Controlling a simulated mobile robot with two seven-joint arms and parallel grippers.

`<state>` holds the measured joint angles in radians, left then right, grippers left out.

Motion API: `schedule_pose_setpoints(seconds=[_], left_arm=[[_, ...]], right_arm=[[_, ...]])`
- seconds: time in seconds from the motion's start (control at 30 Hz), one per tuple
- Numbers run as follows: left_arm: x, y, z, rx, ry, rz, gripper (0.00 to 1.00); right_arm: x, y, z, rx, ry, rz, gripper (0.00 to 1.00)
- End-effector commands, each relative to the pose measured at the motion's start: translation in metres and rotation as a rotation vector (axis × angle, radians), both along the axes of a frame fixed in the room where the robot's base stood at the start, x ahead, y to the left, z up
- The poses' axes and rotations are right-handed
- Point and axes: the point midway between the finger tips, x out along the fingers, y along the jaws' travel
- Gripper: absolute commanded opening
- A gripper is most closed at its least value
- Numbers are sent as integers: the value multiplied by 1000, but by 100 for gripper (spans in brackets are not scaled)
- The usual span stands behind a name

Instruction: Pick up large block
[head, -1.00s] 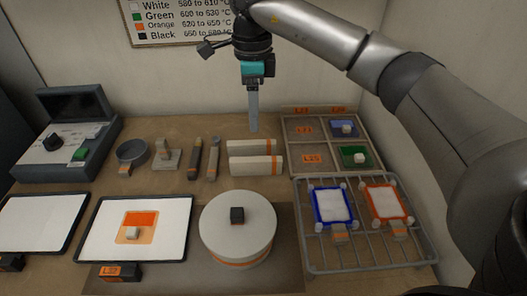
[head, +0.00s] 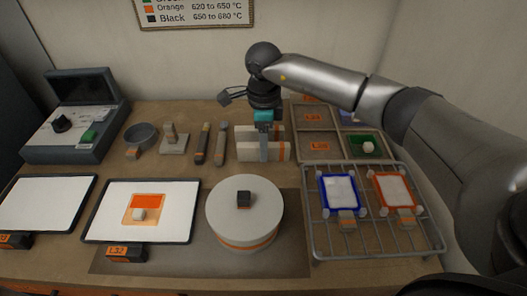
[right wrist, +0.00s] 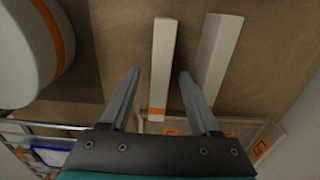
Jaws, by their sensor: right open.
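Two long pale blocks with orange bands lie parallel near the back of the table: a front block (head: 247,153) and a rear block (head: 245,134). Which one is the large block is not certain; the rear one looks wider in the right wrist view (right wrist: 218,55). My right gripper (head: 264,159) points down over the blocks, open and empty. My left gripper is not in view.
A round white turntable (head: 230,222) with a small black block (head: 243,198) stands in front. A wire rack (head: 360,250) with framed tiles is to the right, a compartment tray (head: 320,160) behind it. Tools (head: 201,145) lie left of the blocks.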

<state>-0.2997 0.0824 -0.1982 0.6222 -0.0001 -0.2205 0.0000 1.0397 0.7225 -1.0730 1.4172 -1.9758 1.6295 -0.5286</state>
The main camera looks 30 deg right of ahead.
Motion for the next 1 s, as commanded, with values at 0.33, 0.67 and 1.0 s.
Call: schedule_pose_setpoints(seconds=[0.33,0.67,1.0], left_arm=[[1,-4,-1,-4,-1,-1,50],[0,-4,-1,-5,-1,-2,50],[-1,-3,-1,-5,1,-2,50]], right_arm=[[0,0,-12,0,-1,2,58],[0,0,-12,0,-1,1,21],[0,0,-11,0,-1,1,0]])
